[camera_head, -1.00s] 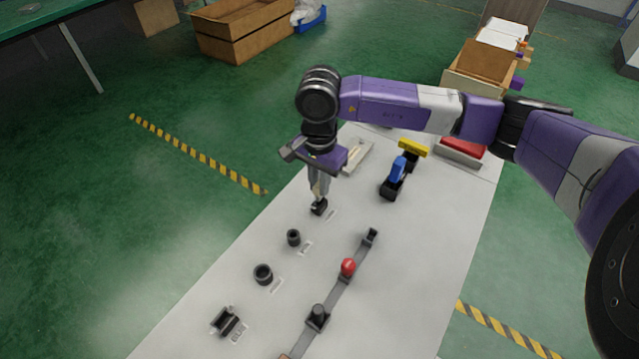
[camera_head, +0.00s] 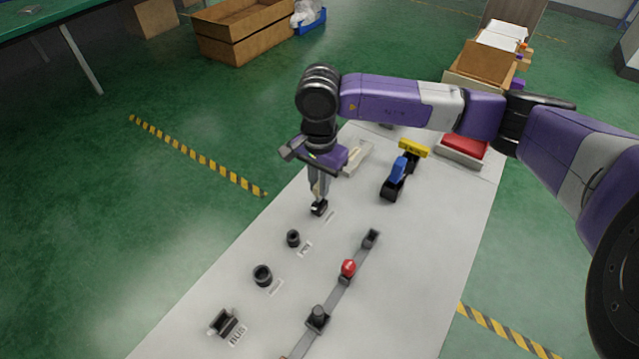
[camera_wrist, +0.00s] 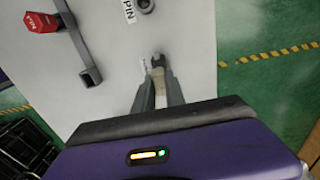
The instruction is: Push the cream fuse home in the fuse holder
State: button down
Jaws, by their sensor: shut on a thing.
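The cream fuse (camera_wrist: 159,86) is between my gripper's fingers (camera_wrist: 159,92) in the wrist view, and my gripper is shut on it. The black fuse holder (camera_wrist: 158,61) lies just beyond the fingertips, in line with the fuse. In the head view my gripper (camera_head: 318,193) points down at the fuse holder (camera_head: 318,209) on the pale board, with the fingertips close above it. The fingers hide most of the fuse there. How deep the fuse sits in the holder cannot be told.
Two black round sockets (camera_head: 293,238) (camera_head: 263,275) and a black bracket (camera_head: 225,322) stand nearer along the board (camera_head: 410,260). A rail with a red knob (camera_head: 348,267) runs to the right. A blue-handled lever with a yellow end (camera_head: 412,148) and a red block (camera_head: 465,146) stand behind right.

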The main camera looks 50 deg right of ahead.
aim_at(320, 200)
jog(key=shift+f+b, duration=2.05)
jog(key=shift+b, duration=0.25)
jog(key=c, duration=1.3)
grip_release()
jog(key=shift+r+b, duration=0.45)
jog(key=shift+r, duration=3.45)
